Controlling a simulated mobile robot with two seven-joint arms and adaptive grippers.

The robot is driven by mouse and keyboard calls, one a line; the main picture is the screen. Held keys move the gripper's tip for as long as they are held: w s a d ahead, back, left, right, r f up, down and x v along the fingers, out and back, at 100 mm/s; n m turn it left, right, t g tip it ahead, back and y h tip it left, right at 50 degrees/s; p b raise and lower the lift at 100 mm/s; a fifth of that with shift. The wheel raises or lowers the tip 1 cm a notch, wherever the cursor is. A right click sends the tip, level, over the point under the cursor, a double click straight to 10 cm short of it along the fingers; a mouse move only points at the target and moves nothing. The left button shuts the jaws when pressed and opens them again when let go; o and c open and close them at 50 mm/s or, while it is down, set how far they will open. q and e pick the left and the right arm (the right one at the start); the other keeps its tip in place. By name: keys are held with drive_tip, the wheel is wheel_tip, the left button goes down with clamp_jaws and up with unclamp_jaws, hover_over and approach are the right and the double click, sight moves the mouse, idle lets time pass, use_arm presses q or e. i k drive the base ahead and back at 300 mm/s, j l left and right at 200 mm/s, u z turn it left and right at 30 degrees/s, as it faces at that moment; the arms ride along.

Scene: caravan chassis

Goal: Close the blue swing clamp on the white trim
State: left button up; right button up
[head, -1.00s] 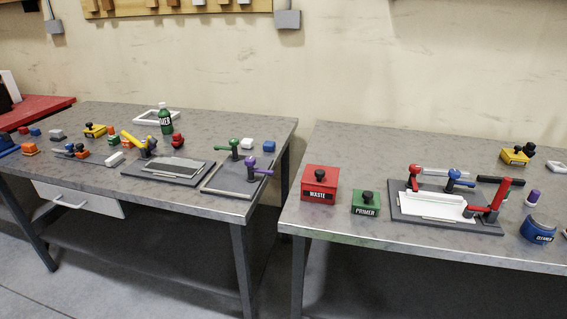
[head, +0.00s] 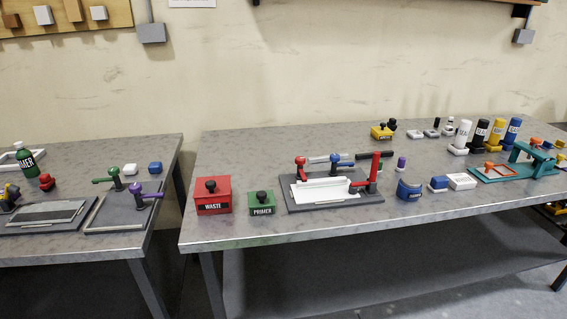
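The white trim (head: 322,189) lies on a dark grey fixture board (head: 350,201) on the right-hand table. The blue swing clamp (head: 336,160) stands behind the trim, with a round blue knob on top. I cannot tell from here whether its arm presses on the trim. A red swing clamp (head: 300,162) stands to its left at the back of the board. A tall red lever (head: 374,169) stands upright at the board's right end. Neither of my grippers is in view.
A red WASTE box (head: 213,205) and green PRIMER box (head: 262,209) stand left of the board. A blue container (head: 408,192) stands right of it. A gap separates this table from the left one. The front table strip is clear.

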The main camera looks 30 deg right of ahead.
sight(334, 158)
drive_tip(key=z, duration=1.4)
drive_tip(key=i+l+u, duration=0.15)
drive_tip(key=i+l, duration=0.15)
drive_tip(key=i+l+u, duration=0.15)
drive_tip(key=i+l, duration=0.15)
drive_tip(key=l, duration=0.2)
drive_tip(key=i+l+u, duration=0.1)
drive_tip(key=i+l, duration=0.2)
drive_tip(key=l, duration=0.2)
